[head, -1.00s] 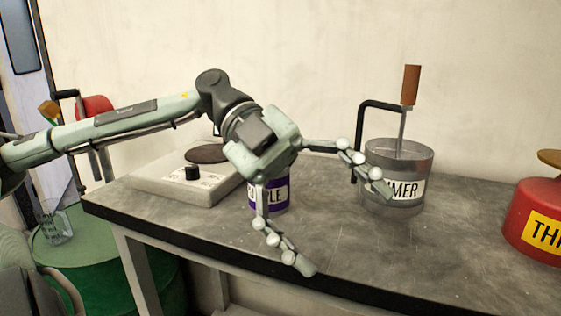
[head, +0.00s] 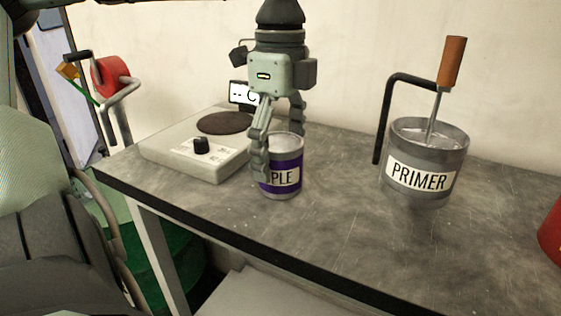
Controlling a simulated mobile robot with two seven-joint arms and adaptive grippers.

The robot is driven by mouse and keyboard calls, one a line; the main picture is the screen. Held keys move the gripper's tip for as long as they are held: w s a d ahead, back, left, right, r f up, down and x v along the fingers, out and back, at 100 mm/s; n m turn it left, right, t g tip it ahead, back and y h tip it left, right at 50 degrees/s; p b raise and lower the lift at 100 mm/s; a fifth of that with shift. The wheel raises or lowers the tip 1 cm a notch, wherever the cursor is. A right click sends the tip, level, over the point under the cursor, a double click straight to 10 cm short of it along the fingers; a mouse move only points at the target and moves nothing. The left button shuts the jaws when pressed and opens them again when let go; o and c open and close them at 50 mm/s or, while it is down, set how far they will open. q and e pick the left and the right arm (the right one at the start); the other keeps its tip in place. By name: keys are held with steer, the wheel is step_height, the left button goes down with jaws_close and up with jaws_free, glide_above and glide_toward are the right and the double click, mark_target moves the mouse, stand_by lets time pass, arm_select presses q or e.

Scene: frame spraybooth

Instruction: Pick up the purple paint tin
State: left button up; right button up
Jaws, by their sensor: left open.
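The purple paint tin (head: 284,178) stands upright on the grey worktop, with a purple band and a white label on which "PLE" can be read. My left gripper (head: 280,152) points down over the tin from above. Its fingers are open, one in front of the tin's left side and one behind its far right side. The near finger hides part of the label. I cannot tell whether the fingers touch the tin. My right gripper is not in view.
A white hotplate-like device (head: 195,158) with a dark disc and knob stands close left of the tin. A primer can (head: 418,185) with a stirrer stands to the right. A red container (head: 551,232) is at the right edge. The worktop between tin and primer is clear.

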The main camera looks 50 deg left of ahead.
arm_select(q)
step_height(320, 180, down, 2)
steer(key=shift+f, duration=0.15)
steer(key=c, duration=1.6)
steer(key=shift+o, duration=0.2)
